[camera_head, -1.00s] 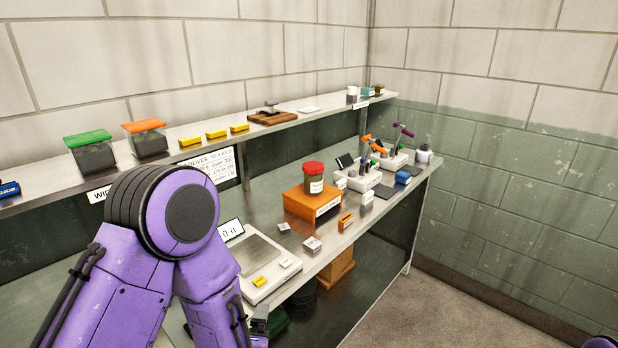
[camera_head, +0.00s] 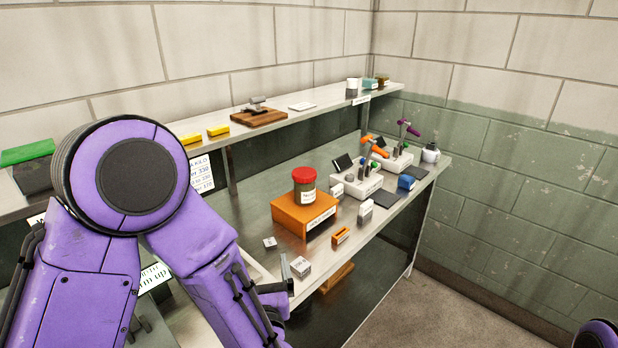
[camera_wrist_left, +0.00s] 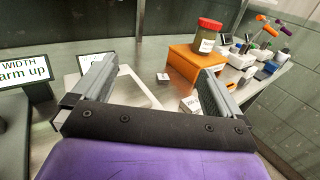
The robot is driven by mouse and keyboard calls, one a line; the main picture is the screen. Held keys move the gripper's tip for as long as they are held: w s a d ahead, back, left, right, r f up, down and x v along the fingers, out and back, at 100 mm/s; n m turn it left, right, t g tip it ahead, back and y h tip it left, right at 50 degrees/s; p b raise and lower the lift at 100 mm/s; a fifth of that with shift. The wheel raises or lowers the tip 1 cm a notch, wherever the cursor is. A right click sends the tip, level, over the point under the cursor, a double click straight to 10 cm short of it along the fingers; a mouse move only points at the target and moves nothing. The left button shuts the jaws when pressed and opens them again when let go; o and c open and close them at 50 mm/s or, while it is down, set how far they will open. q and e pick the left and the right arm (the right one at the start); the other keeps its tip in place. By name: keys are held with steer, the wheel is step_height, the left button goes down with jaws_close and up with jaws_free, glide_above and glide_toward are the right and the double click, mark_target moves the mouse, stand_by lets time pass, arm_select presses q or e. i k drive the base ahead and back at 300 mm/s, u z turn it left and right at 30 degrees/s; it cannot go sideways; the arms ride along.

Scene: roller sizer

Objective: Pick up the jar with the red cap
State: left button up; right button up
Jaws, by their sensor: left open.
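The jar with the red cap (camera_head: 304,188) stands upright on an orange box (camera_head: 292,213) on the metal counter. It also shows in the left wrist view (camera_wrist_left: 206,37), ahead of my gripper and toward the right finger. My left gripper (camera_head: 285,283) is low at the counter's front edge, to the left of and nearer than the orange box. In the left wrist view its two fingers (camera_wrist_left: 150,86) are wide apart with nothing between them touching, and the jar is beyond them. My right gripper is not in view.
Small white boxes (camera_head: 301,267) and an orange holder (camera_head: 341,235) lie on the counter near the orange box. White tool stands (camera_head: 357,186) are behind to the right. A shelf (camera_head: 283,113) runs along the wall above. A scale (camera_wrist_left: 140,92) is near the left gripper.

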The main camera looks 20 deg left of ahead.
mark_target(304, 178)
steer(key=i, duration=1.05)
steer(key=z, duration=0.05)
